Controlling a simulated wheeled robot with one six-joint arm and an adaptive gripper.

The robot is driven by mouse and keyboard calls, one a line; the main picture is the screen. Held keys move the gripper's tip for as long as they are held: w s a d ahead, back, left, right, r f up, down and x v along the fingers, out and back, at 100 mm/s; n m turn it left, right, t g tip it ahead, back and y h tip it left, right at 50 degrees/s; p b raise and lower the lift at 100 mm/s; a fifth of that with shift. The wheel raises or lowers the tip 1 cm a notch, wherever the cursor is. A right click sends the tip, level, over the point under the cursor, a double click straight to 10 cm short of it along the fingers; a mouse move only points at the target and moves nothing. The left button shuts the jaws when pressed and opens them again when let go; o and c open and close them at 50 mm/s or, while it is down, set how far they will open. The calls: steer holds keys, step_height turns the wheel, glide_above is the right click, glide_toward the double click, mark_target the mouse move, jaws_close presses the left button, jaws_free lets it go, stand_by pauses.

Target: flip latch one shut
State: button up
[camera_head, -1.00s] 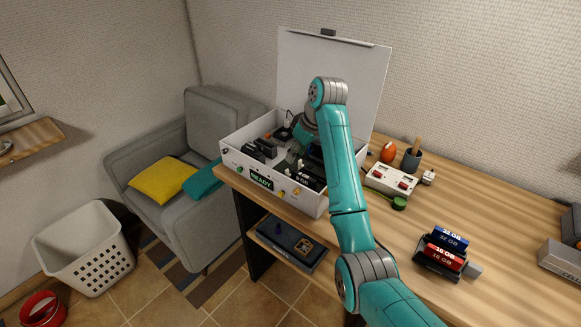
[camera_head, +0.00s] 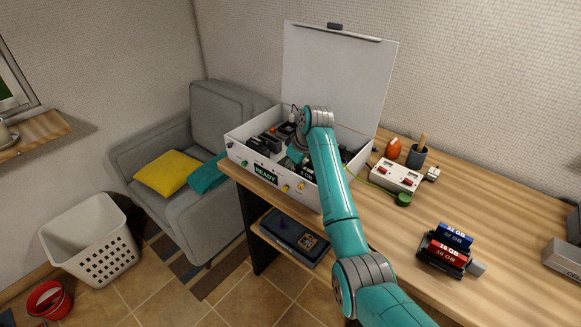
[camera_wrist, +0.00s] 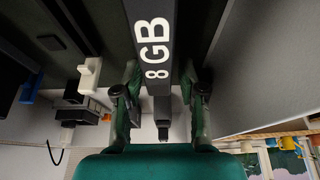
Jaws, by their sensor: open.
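My gripper (camera_wrist: 162,105) is open inside the white case, its two green fingers apart. A dark stick marked 8 GB (camera_wrist: 157,45) runs into the wrist view from the top, toward the space between the fingers. A small dark block (camera_wrist: 162,115) stands at the stick's lower end between the fingers; I cannot tell whether it is latch one. I see no clear contact. A white tab (camera_wrist: 89,74) sits left of the left finger. In the head view the open white case (camera_head: 235,150) stands on the desk, and my arm hides part of its inside.
The case's lid (camera_head: 335,75) stands up at the back. A READY display (camera_head: 266,174) is on its front wall. A white box with red switches (camera_head: 397,176) and a rack with red and blue sticks (camera_head: 447,250) are to the right. Bare desk lies between them.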

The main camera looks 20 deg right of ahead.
jaws_close()
steer(key=shift+s+d+t+y, duration=0.1)
steer(key=shift+s+t+y, duration=0.1)
steer(key=shift+t+y, duration=0.25)
jaws_free()
